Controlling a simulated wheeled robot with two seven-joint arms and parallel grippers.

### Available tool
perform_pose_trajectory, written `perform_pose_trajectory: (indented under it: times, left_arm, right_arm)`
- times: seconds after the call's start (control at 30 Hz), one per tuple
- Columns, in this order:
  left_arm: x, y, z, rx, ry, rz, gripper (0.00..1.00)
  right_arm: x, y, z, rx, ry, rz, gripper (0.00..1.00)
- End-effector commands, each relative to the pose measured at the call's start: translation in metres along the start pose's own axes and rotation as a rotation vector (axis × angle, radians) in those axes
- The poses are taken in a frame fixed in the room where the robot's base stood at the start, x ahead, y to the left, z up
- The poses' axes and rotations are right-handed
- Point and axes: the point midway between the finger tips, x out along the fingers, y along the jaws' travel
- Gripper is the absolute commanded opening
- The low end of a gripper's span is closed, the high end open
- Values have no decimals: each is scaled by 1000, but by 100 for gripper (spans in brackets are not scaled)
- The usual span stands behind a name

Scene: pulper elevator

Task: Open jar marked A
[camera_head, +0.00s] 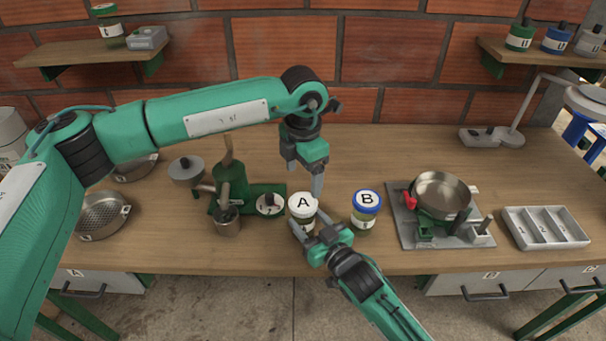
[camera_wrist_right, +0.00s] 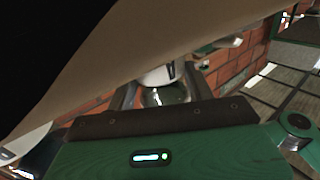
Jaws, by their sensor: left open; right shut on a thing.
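Jar A (camera_head: 302,204) stands near the front edge of the bench, with a white lid marked A. My right gripper (camera_head: 306,229) comes from the front and is shut on the jar's body below the lid. In the right wrist view the jar (camera_wrist_right: 165,95) shows partly between the fingers, with its white lid above. My left gripper (camera_head: 305,180) is open, pointing down just above and behind the lid. I cannot tell whether its fingers touch the lid. Jar B (camera_head: 366,203), with a blue lid, stands apart to the right.
A green pulper device (camera_head: 230,185) with a small white dial stands left of jar A. A metal pan (camera_head: 441,194) on a stand and a sectioned grey tray (camera_head: 545,228) are to the right. Strainers (camera_head: 101,215) lie at left. The bench behind the jars is clear.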

Motion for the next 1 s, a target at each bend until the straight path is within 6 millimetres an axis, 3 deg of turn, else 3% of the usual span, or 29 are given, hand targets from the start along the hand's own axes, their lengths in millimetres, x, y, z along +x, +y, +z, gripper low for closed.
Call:
perform_pose_trajectory:
  times: [1.0]
  left_arm:
    - [0, 0, 0, 1640, 0, 0, 79]
  right_arm:
    - [0, 0, 0, 0, 0, 0, 0]
